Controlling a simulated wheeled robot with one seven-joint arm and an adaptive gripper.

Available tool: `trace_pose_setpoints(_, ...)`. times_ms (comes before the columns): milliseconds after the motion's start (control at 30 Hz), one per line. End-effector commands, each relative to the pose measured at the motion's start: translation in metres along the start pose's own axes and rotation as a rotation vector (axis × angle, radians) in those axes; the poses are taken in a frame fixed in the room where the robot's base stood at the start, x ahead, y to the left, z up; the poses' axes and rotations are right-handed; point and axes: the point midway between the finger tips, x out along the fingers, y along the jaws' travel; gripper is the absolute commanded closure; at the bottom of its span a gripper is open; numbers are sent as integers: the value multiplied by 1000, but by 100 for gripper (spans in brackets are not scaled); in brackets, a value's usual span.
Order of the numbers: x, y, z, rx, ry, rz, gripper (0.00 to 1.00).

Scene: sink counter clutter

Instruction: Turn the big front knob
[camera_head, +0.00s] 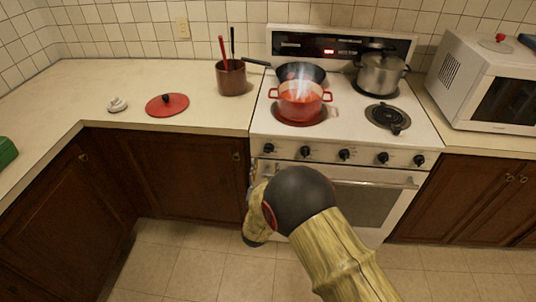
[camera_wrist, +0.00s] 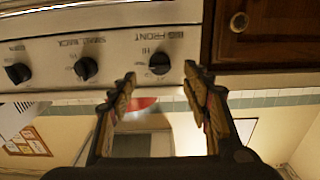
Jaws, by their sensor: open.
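The big front knob (camera_wrist: 159,63) is black and round, under a "BIG FRONT" label on the stove's pale panel in the wrist view. It appears to be the leftmost stove knob (camera_head: 268,148) in the head view. My gripper (camera_wrist: 160,76) is open, with one finger on each side of the knob's picture position and the knob just beyond the tips. No contact is visible, and the depth gap is hard to judge. In the head view my gripper is mostly hidden behind my arm, low at the stove's left front corner.
Another knob (camera_wrist: 86,68) sits left of the big front knob in the wrist view. The cabinet (camera_wrist: 265,35) borders the panel. On the stove (camera_head: 350,125) are a red pot (camera_head: 300,108), a dark pan and a steel pot (camera_head: 381,75). The oven handle (camera_head: 375,183) runs below the knobs.

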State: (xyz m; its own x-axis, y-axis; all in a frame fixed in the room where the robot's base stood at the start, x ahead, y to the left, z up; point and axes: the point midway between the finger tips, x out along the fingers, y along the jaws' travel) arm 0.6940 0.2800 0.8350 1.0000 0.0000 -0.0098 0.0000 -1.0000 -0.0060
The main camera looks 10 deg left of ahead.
Motion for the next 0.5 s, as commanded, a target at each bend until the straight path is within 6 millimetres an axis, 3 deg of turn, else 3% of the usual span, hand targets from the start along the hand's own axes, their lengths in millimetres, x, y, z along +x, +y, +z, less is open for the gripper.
trace_pose_setpoints(167,14,1,-1,-6,12,3,51)
trace_pose_setpoints(500,64,0,-2,-5,11,1,51)
